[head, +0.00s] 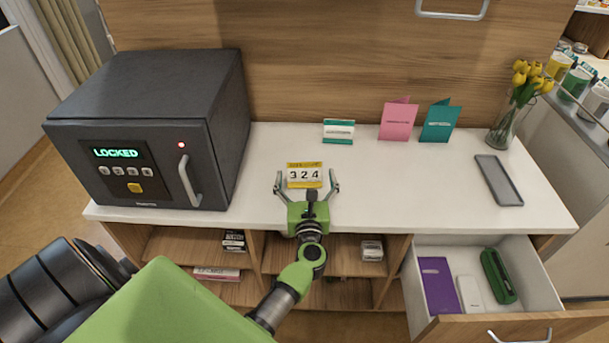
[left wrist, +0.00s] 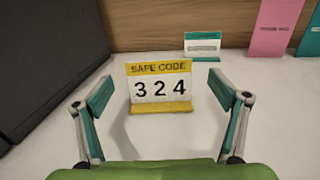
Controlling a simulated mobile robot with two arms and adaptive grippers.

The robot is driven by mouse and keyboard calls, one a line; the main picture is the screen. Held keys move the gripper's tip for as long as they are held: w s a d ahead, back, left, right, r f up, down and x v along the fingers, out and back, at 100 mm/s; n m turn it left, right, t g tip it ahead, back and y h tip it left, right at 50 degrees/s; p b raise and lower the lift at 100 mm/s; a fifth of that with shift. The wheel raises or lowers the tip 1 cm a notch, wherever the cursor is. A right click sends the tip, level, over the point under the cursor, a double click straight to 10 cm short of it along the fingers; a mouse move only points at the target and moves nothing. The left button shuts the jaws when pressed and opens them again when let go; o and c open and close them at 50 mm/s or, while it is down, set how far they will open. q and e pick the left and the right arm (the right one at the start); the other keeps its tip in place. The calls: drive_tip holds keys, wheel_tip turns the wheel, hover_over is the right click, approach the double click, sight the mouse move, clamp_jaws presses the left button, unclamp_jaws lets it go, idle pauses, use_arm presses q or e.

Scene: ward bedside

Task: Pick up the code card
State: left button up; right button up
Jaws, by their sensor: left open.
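The code card (head: 304,175) is a small yellow and white stand on the white counter, reading 324. It also shows in the left wrist view (left wrist: 160,88), where its yellow top reads SAFE CODE. It stands upright. My left gripper (head: 307,186) is open, with one finger on each side of the card and a gap at both sides. In the left wrist view the fingertips (left wrist: 168,95) are apart and the card is between and slightly beyond them. My right gripper is not in view.
A dark safe (head: 220,120) showing LOCKED stands at the left. A small teal and white card (head: 339,131), a pink card (head: 398,120) and a teal card (head: 440,122) stand behind. A grey tray (head: 498,180) and flower vase (head: 505,125) are at right. An open drawer (head: 535,270) juts out below.

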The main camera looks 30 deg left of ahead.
sight(305, 166)
use_arm(q)
drive_tip(key=x, duration=0.4)
drive_tip(key=shift+w+a+p, duration=0.15)
drive_tip(key=shift+p, duration=0.15)
drive_tip(key=shift+c, duration=0.4)
drive_tip(key=c, duration=1)
drive_tip(key=shift+c, duration=0.2)
